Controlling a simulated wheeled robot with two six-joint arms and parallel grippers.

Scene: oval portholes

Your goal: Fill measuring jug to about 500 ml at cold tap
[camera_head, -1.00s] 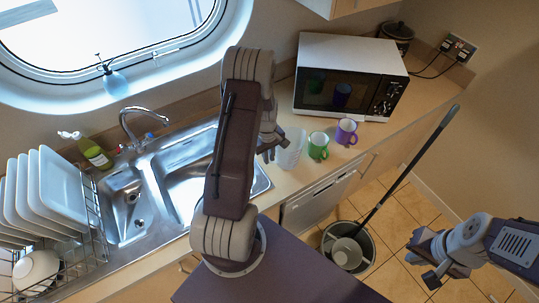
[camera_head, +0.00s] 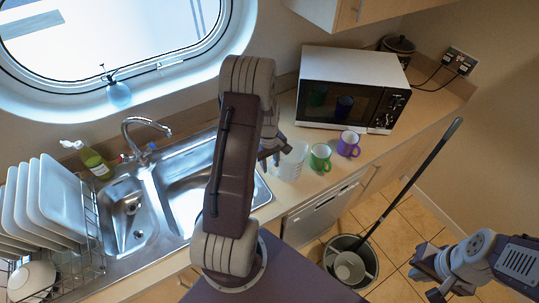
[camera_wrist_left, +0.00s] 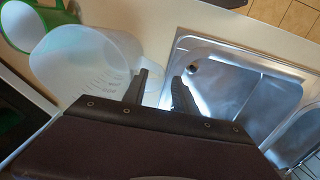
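The clear measuring jug (camera_head: 291,163) stands on the worktop right of the sink; in the left wrist view it (camera_wrist_left: 85,65) is at upper left, with its graduations showing. My left gripper (camera_head: 272,156) is just left of the jug. In the left wrist view its two fingers (camera_wrist_left: 160,92) are apart, with a pale translucent part, perhaps the jug's handle, by the left finger. My right gripper (camera_head: 432,278) hangs at lower right over the floor, with its fingers apart and empty.
Green (camera_head: 320,158) and purple (camera_head: 349,145) mugs stand right of the jug, before the microwave (camera_head: 350,88). A plate rack (camera_head: 90,225) is left of the sink. A mop bucket (camera_head: 350,262) with a leaning handle is on the floor.

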